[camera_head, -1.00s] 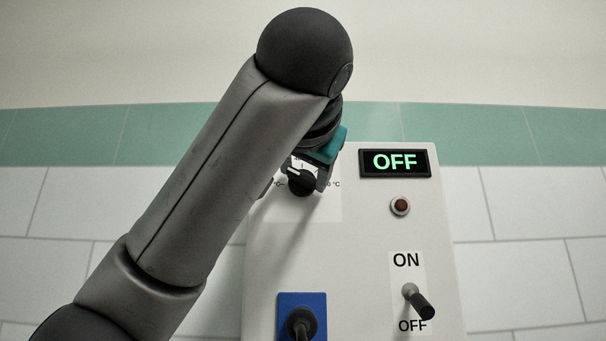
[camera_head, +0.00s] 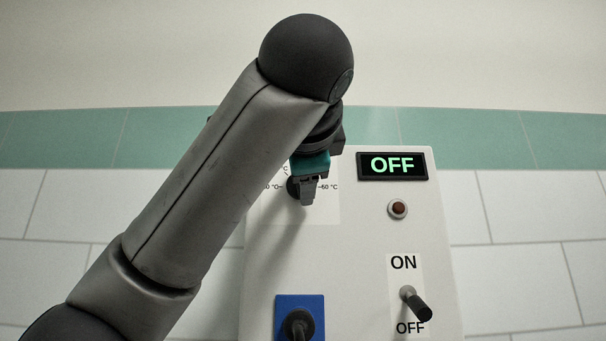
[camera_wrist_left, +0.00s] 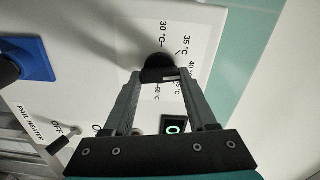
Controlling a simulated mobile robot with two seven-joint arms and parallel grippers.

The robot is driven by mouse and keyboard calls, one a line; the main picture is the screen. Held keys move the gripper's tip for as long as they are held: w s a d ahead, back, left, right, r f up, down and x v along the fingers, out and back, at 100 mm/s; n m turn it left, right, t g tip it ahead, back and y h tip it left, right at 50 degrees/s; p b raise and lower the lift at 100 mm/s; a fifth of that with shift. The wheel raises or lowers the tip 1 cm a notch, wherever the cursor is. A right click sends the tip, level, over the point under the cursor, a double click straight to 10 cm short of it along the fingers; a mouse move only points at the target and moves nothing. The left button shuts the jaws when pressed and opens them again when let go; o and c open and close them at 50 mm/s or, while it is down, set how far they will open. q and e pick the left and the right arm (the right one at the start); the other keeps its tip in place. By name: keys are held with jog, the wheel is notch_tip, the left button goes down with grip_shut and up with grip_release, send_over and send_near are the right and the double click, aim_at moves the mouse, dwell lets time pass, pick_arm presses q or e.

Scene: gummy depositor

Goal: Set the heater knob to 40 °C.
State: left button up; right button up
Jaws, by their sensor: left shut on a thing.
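The black heater knob (camera_head: 293,188) sits on a white dial label at the upper left of the grey panel. In the left wrist view the knob (camera_wrist_left: 158,64) is between the fingertips of my left gripper (camera_wrist_left: 163,76), which is shut on it. In the head view my left gripper (camera_head: 305,190) covers part of the knob and dial. The dial (camera_wrist_left: 197,42) shows 30, 35, 40 and 60 °C marks in the wrist view. A small light mark shows on the knob near the fingers; its exact setting is unclear. My right gripper is not in view.
The display (camera_head: 392,166) reads OFF in green. Below it are a dark red lamp (camera_head: 398,209) and a toggle switch (camera_head: 415,302) tilted toward OFF. A blue plate (camera_head: 283,307) with a black plug or knob is at the lower middle. Tiled wall is behind.

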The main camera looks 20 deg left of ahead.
pick_arm(q)
jog(key=shift+m, duration=0.9)
jog(key=o, duration=1.4)
jog(key=shift+c, duration=0.2)
jog(key=b+v, duration=0.8)
jog(key=v, duration=0.7)
jog(key=shift+b, duration=0.4)
jog(key=shift+s+d, duration=0.1)
jog(key=shift+s, duration=0.05)
